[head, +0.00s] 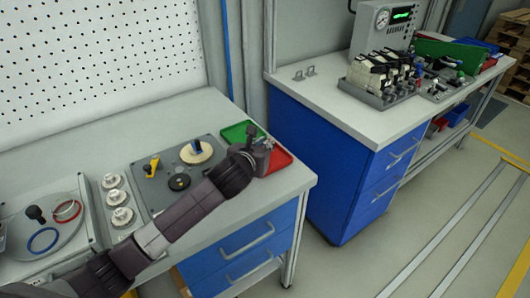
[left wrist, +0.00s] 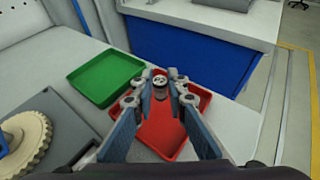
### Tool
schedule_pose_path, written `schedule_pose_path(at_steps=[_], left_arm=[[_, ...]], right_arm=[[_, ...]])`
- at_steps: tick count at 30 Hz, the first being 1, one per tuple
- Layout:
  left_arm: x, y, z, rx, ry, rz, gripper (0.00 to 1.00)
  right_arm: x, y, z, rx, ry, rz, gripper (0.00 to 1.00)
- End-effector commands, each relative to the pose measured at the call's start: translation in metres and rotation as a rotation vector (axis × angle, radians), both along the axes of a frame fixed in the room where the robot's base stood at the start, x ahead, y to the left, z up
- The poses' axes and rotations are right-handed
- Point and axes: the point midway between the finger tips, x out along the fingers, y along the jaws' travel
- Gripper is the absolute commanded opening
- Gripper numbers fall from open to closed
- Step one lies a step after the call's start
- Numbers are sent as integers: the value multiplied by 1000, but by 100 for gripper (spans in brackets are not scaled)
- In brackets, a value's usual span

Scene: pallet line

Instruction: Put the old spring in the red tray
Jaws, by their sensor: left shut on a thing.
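The red tray (head: 283,160) sits at the right end of the near bench, partly hidden behind my left gripper (head: 262,148). In the left wrist view the red tray (left wrist: 196,103) lies below the fingers. My left gripper (left wrist: 161,86) is shut on a small, pale, round-topped part, which looks like the old spring (left wrist: 160,81). The part is between the fingertips and over the tray in that view. I cannot tell whether it touches the tray floor. My right gripper is not in view.
A green tray (head: 238,132) lies beside the red one, toward the wall. A grey plate (head: 150,190) with a cream gear (head: 205,156) and knobs is left of the trays. A blue cabinet (head: 325,160) stands across a gap to the right.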

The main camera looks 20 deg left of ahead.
Motion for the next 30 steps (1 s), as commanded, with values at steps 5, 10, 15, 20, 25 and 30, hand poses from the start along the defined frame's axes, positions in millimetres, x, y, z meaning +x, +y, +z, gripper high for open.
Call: schedule_pose_path(at_steps=[5, 10, 15, 20, 25, 30], left_arm=[[-1, 0, -28, -1, 4, 0, 1], [0, 0, -30, 0, 0, -1, 1], [0, 0, -31, 1, 1, 0, 1], [0, 0, -33, 1, 1, 0, 22], [0, 0, -33, 0, 2, 0, 31], [0, 0, -32, 0, 1, 0, 31]], right_arm=[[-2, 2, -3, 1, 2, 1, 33], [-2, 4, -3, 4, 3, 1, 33], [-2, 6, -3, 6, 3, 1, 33], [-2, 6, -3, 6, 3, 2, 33], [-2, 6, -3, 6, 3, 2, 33], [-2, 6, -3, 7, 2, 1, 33]])
